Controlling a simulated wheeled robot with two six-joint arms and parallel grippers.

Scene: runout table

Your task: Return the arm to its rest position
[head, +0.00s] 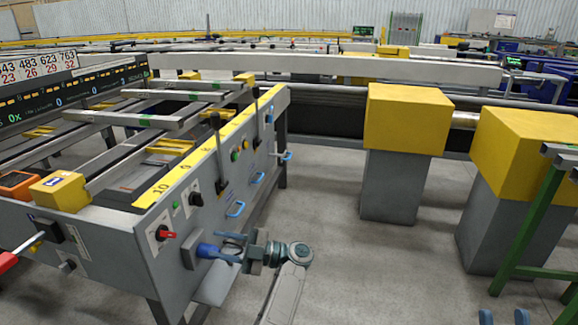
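My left arm (285,292) reaches up from the bottom middle toward the grey front panel of the machine. Its gripper (229,247) points left, with two blue-grey fingers spread apart, one above the other. The fingertips are close to a blue knob (207,250) on a grey square plate; whether they touch it I cannot tell. I see nothing held. The blue fingertips of my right gripper (504,317) show at the bottom edge on the right, apart, with bare floor between them. The rest of the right arm is out of view.
The panel (180,262) carries black levers (217,150), a red-handled switch (165,235) and blue handles (236,209). Yellow-topped grey pedestals (390,185) stand to the right, with a green frame (530,225) at the right edge. The floor (335,200) between panel and pedestals is clear.

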